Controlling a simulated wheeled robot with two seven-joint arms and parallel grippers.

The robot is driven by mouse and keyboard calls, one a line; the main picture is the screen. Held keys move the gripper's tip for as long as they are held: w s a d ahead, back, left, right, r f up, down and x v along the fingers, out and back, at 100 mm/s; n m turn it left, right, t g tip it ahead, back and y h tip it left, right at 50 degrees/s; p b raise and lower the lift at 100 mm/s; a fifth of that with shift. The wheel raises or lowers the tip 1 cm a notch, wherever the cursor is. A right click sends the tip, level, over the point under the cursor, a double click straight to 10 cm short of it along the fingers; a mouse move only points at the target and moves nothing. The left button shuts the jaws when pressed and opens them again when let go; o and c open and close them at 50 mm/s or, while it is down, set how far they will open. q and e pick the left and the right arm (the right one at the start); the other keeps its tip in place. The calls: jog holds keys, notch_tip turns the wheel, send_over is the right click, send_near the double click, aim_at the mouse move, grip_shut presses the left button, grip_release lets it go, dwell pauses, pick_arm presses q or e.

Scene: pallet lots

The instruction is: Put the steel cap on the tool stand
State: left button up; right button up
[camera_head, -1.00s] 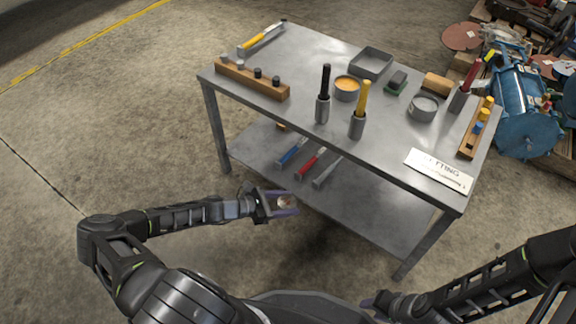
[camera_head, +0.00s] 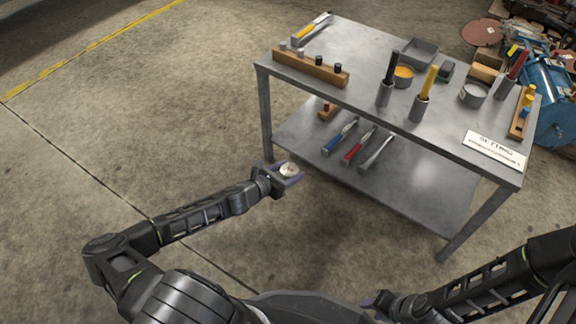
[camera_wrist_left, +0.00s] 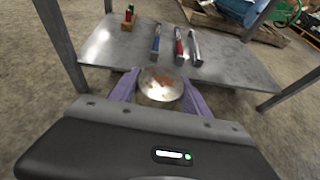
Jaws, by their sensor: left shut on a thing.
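My left gripper (camera_head: 290,174) is shut on a round, shiny metal piece that looks like the steel cap (camera_head: 289,169). It holds the piece in the air in front of the table's left end, clear of the lower shelf. In the left wrist view the steel cap (camera_wrist_left: 160,85) sits between the two purple fingers. A long wooden stand (camera_head: 310,68) with grey and black upright pegs lies along the table's front left edge; I cannot tell whether it is the tool stand. My right gripper (camera_head: 374,301) is low at the bottom, partly hidden; its jaws are unclear.
The steel table (camera_head: 440,125) holds tools in grey cups, round tins, a grey tray (camera_head: 420,52), a white sign (camera_head: 494,149) and a second wooden stand (camera_head: 522,118). Its lower shelf (camera_head: 410,185) carries several hand tools and a small wooden block. A table leg (camera_head: 265,115) stands near my left gripper.

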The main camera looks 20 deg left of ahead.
aim_at(292, 165)
pick_arm(q)
jog(key=shift+n+y, duration=0.8)
jog(key=shift+y, duration=0.1)
jog(key=r, duration=0.2)
jog(key=w+r, duration=0.2)
jog(key=r, duration=0.1)
jog(key=shift+a+r, duration=0.1)
jog(key=shift+r, duration=0.2)
jog(key=d+r+n+y, duration=0.1)
jog(key=d+r, duration=0.3)
jog(key=r, duration=0.7)
jog(key=s+d+r+y, duration=0.1)
jog(key=d+r, duration=0.4)
jog(key=r, duration=0.6)
jog(key=shift+n+t, duration=0.3)
jog(key=shift+n, duration=0.1)
